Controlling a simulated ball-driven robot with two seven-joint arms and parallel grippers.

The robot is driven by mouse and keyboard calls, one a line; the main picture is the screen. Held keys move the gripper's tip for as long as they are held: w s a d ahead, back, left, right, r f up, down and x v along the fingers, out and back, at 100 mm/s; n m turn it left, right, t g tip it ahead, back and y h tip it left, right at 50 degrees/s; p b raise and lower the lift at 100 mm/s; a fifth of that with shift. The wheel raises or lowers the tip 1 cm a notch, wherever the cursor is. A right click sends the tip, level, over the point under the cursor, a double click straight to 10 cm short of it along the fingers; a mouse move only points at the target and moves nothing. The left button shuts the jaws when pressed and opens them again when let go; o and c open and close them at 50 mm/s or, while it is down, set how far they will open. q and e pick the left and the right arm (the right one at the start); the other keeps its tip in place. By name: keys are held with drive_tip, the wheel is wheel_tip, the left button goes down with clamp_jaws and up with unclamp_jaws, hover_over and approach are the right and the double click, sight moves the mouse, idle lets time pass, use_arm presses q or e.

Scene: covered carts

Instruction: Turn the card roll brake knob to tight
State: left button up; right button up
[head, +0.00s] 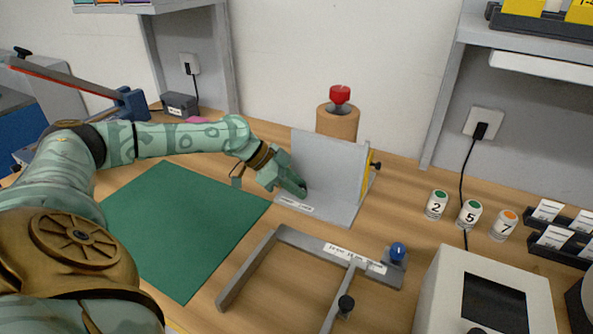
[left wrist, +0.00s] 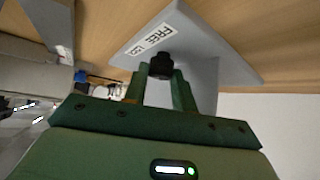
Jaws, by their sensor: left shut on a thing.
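My left gripper (head: 297,188) reaches in from the left to the base of a grey upright bracket (head: 326,163). In the left wrist view, its two green fingers (left wrist: 162,75) are shut on a small black knob (left wrist: 160,64) on the grey plate (left wrist: 215,62). A white label (left wrist: 152,39) beside the knob reads "FREE" and a second word I cannot make out. In the head view the gripper hides this knob. A brown roll (head: 338,122) with a red knob (head: 340,95) on top stands behind the bracket. My right gripper is not in view.
A green mat (head: 178,225) lies left of the bracket. A grey frame (head: 310,243) with a blue knob (head: 398,251) is in front. Numbered canisters (head: 470,213) and a white device (head: 485,290) stand to the right.

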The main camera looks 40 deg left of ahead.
use_arm(q)
drive_tip(key=o, duration=1)
